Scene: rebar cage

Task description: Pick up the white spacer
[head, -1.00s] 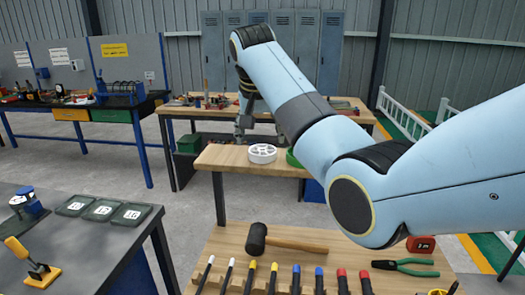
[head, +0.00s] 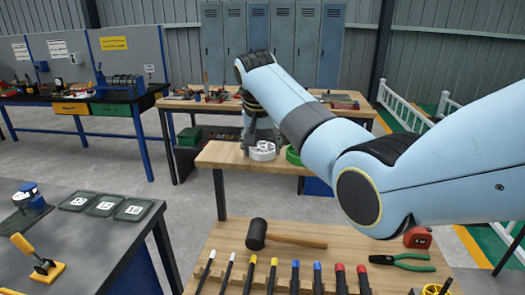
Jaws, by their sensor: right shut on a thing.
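The white spacer (head: 262,151) is a round, spoked white ring on the wooden bench (head: 225,157) in the middle of the head view. My right gripper (head: 254,146) is at the spacer, pointing down over its left and back part, and is shut on it. The fingertips are small and partly hidden by the spacer and my own arm. The spacer looks level and at the bench top; I cannot tell whether it is clear of the surface. My left gripper is not in view.
A green ring (head: 293,155) stands just right of the spacer, partly behind my right arm. A mallet (head: 257,234), pliers (head: 402,262) and a row of coloured markers lie on the near bench. Grey floor separates the benches.

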